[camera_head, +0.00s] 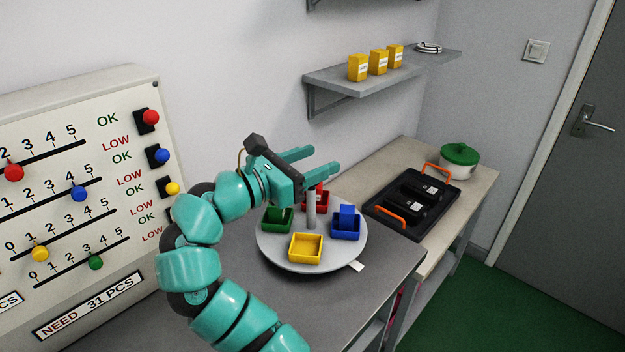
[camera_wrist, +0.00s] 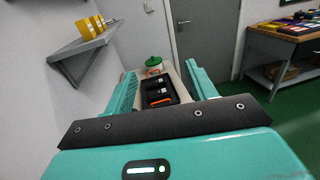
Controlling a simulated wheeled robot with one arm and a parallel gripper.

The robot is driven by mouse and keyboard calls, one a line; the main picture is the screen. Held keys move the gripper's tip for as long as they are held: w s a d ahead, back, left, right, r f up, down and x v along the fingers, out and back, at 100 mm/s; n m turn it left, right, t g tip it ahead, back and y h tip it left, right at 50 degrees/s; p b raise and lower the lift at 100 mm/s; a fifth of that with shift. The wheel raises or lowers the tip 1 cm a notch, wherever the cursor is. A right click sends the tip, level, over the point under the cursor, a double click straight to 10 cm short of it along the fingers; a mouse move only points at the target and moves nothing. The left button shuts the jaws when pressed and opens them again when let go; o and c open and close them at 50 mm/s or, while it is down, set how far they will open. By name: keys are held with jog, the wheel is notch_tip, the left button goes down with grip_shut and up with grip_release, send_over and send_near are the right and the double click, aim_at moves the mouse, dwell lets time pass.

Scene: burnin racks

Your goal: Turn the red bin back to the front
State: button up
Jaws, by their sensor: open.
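In the head view a round grey turntable (camera_head: 275,251) stands on the grey counter. It carries a yellow bin (camera_head: 306,248) at the front, a blue bin (camera_head: 345,228) with a blue piece in it at the right, a green bin (camera_head: 277,220) at the left, and the red bin (camera_head: 318,200) at the back. A grey post (camera_head: 311,212) rises at its centre. My gripper (camera_head: 322,162) is open and empty above the back of the turntable, its fingers pointing right; they partly cover the red bin. A white tab (camera_head: 357,266) sits at the turntable's front right edge.
A black tray (camera_head: 412,203) with orange handles and a pot with a green lid (camera_head: 459,155) stand on the counter to the right. A wall shelf (camera_head: 345,79) holds yellow boxes. A slider board (camera_head: 80,200) stands at the left. The wrist view shows a door (camera_wrist: 205,40).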

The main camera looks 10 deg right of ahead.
jog(key=shift+s+a+r+b, duration=0.1)
jog(key=shift+s+r+b, duration=0.2)
jog(key=shift+s, duration=0.25)
jog(key=shift+s+a+r+b, duration=0.1)
jog(key=shift+s+r+b, duration=0.15)
jog(key=shift+s, duration=0.3)
jog(key=shift+c, duration=0.5)
